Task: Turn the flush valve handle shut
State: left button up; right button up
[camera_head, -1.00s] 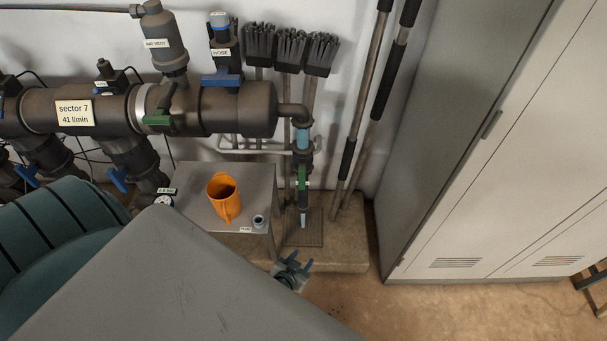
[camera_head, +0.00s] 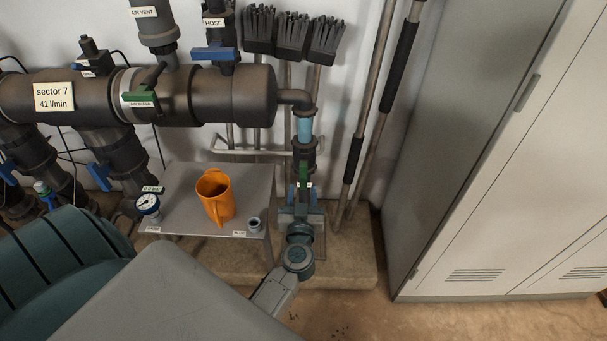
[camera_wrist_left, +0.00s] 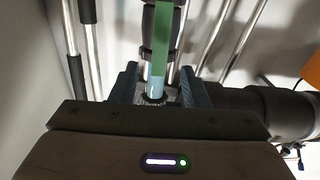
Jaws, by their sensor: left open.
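A green lever handle (camera_head: 303,174), which I take for the flush valve handle, hangs along the vertical drain pipe below the clear blue pipe section (camera_head: 304,130). In the left wrist view the green handle (camera_wrist_left: 161,45) runs up and down, in line with the pipe. My left gripper (camera_head: 302,194) is open at the lower part of this pipe. In the wrist view its two blue fingers (camera_wrist_left: 160,88) stand on either side of the pipe and the handle's lower end. I cannot tell whether they touch it. My right gripper is not in view.
Brushes (camera_head: 292,40) and poles (camera_head: 372,105) stand behind. A grey cabinet (camera_head: 480,150) fills the right.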

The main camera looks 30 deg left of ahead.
aim_at(303, 176)
pick_arm(q)
jog(key=b+x, duration=0.1)
jog(key=x, duration=0.7)
jog(key=shift+c, duration=0.2)
grip_shut()
